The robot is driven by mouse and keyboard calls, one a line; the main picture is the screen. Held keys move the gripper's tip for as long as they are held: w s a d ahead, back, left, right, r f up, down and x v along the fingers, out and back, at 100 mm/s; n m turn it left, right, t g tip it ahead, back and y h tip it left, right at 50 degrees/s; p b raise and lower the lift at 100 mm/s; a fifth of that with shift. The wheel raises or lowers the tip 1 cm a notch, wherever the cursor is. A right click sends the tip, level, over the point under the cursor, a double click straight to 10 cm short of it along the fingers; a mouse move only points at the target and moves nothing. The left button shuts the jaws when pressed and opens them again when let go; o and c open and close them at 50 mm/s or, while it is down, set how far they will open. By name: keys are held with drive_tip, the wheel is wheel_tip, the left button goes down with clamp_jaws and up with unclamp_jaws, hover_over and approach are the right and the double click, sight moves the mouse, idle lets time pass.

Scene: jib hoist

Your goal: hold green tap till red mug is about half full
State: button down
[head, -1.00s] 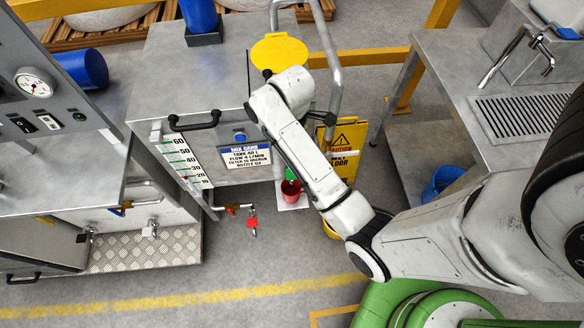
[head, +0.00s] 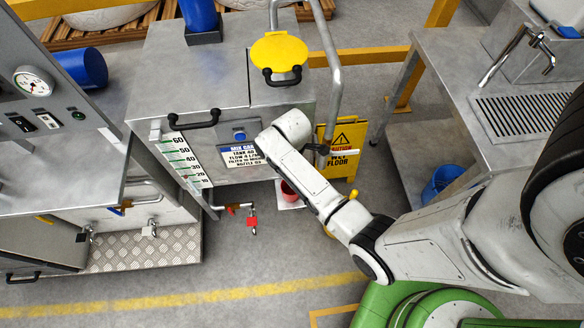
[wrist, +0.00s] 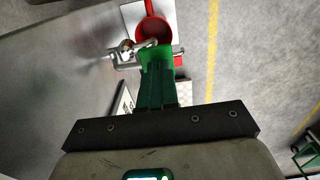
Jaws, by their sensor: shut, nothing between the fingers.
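The red mug (head: 287,192) stands on a small white plate (head: 298,205) under the grey tank's front, partly behind my arm. The wrist view shows the mug (wrist: 154,30) from above, beneath a metal spout (wrist: 147,44); its fill level cannot be told. The bright green tap (wrist: 160,56) is just beyond my fingertips in the wrist view. My gripper (wrist: 157,72) is shut and empty, its dark green fingers overlapping the tap's near edge. I cannot tell whether they touch. In the head view my arm hides the tap.
A grey tank (head: 200,75) with a level scale (head: 185,160) stands at the centre. A red padlock (head: 251,222) hangs by a second valve on the left. A yellow wet-floor sign (head: 342,150) stands right of the tank. The floor in front is clear.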

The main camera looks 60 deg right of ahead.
drive_tip(key=shift+f, duration=0.3)
drive_tip(key=shift+s+a+f+t+h, duration=0.5)
drive_tip(key=shift+a+f+t+h, duration=0.1)
drive_tip(key=shift+f+h, duration=0.25)
drive_tip(key=shift+s+a+f+t+h+b, duration=0.1)
drive_tip(key=shift+a+f+t+h+b, duration=0.1)
drive_tip(key=shift+f+t+h+b, duration=0.45)
drive_tip(key=shift+r, duration=0.15)
idle(4.0)
drive_tip(key=shift+r+p, duration=0.75)
drive_tip(key=shift+p, duration=0.35)
drive_tip(key=shift+r, duration=0.1)
